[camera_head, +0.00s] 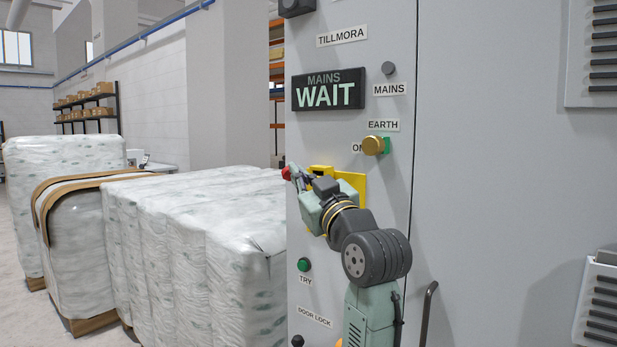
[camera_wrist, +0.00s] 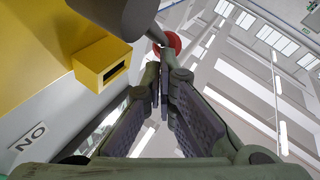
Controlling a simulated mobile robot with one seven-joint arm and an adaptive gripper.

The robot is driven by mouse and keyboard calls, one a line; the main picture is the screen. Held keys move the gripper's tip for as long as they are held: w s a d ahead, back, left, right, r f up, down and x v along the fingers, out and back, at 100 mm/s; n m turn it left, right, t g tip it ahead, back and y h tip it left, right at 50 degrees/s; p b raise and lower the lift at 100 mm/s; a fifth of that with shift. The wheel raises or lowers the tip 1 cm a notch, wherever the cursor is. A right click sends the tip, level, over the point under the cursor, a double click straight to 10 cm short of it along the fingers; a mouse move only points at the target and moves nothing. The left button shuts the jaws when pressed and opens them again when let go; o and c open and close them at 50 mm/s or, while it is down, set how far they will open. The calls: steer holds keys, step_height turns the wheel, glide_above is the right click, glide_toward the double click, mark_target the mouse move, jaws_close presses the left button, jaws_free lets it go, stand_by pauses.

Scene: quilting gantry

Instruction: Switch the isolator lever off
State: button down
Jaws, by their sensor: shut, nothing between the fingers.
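The isolator lever shows in the wrist view as a thick grey shaft (camera_wrist: 122,16) with a red knob (camera_wrist: 173,46) at its end. In the head view the red knob (camera_head: 286,173) sticks out at the cabinet's left edge. The lever's yellow plate (camera_head: 361,184) is mostly hidden by my arm; a yellow slotted block (camera_wrist: 98,66) shows in the wrist view. My gripper (camera_wrist: 164,62) is shut and empty, its fingertips beside the shaft end and close to the knob. I cannot tell whether they touch. An ON label (camera_wrist: 30,137) lies at lower left.
The grey cabinet (camera_head: 480,150) carries a MAINS display (camera_head: 328,90) reading WAIT, a brass EARTH knob (camera_head: 373,145) near an ON mark, and a green TRY button (camera_head: 304,264). Wrapped bales (camera_head: 200,240) stand left of the cabinet. A door handle (camera_head: 428,310) sits at lower right.

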steer(key=shift+w+a+f+n+g+h, duration=0.4)
steer(key=shift+w+a+f+g, duration=0.3)
steer(key=shift+a+f, duration=0.25)
steer(key=shift+r, duration=0.15)
